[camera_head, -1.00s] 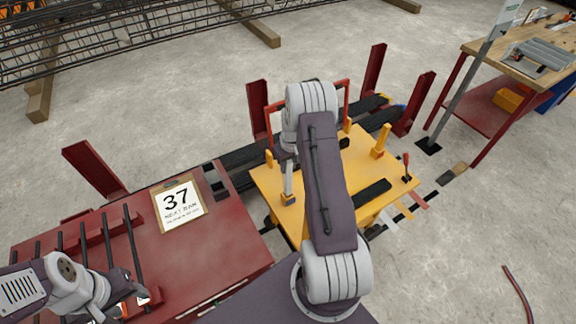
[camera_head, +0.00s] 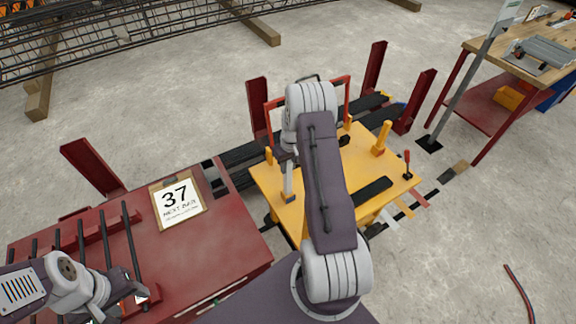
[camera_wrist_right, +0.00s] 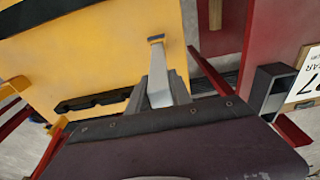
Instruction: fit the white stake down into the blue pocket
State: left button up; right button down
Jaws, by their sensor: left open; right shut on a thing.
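The white stake (camera_head: 287,178) stands about upright over the left part of the yellow table (camera_head: 318,213). It also shows in the right wrist view (camera_wrist_right: 159,82), between the grey fingers. My right gripper (camera_wrist_right: 158,92) is shut on it. The small blue pocket (camera_head: 288,197) is at the stake's lower end; in the wrist view its rim (camera_wrist_right: 156,38) shows at the stake's far end. I cannot tell how deep the stake sits in it. My left gripper (camera_head: 132,294) is open and empty, low at the left over the dark red bench, far from the stake.
The dark red bench (camera_head: 215,250) holds a "37" clipboard (camera_head: 180,202) and several dark bars (camera_head: 105,235). Orange posts (camera_head: 382,137) and a red-handled tool (camera_head: 407,163) stand on the yellow table. Dark red uprights (camera_head: 257,105) stand behind. A wooden workbench (camera_head: 545,55) is at the right.

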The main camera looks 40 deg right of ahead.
aim_at(289, 163)
jog(key=shift+f+b, duration=1.6)
jog(key=shift+f, duration=0.65)
jog(key=c, duration=1.1)
grip_release()
jog(key=r, duration=0.6)
jog(key=s+r, duration=0.1)
jog(key=r, duration=0.2)
jog(key=shift+a, duration=0.1)
